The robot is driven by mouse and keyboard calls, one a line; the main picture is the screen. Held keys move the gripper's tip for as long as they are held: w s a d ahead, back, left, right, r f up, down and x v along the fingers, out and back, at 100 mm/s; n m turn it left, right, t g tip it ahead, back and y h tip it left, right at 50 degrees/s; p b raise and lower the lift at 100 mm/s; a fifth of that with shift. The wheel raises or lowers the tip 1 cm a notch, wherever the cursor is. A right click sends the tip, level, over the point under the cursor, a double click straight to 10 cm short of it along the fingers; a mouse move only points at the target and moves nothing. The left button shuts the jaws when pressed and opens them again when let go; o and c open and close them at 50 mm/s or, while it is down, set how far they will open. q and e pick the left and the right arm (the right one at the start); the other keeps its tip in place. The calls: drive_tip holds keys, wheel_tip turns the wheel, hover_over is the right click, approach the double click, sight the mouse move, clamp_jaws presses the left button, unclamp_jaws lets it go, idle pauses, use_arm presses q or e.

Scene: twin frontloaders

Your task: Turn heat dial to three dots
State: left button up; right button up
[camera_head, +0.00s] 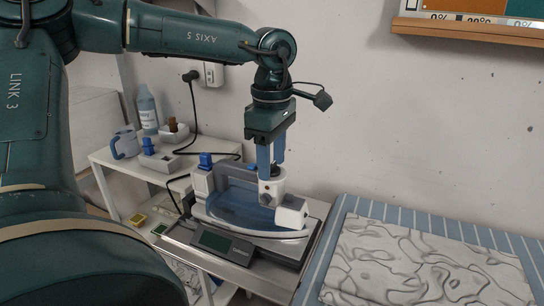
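The steam iron (238,206), with a blue translucent body and white-grey housing, rests on a dark flat base with a small display (215,241). A light grey round part (272,186), apparently the heat dial, stands on top at its right side. My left gripper (272,166) points straight down over it, its two blue fingers slightly apart. The fingertips are at the round part, the nearer one overlapping it in view. I cannot tell whether they press on it. Dial markings are too small to read. My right gripper is not in view.
An ironing board (421,225) with patterned cloth (420,270) is at the right. A white shelf (133,166) at the left holds a mug (125,144), a bottle (147,110) and sockets with plugs. A black cable runs behind the iron. A wall is close behind.

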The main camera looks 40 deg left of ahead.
sight(272, 164)
use_arm(q)
wheel_tip(272, 164, up, 13)
drive_tip(key=shift+r+p, duration=0.1)
drive_tip(key=shift+p, duration=0.4)
idle(0.7)
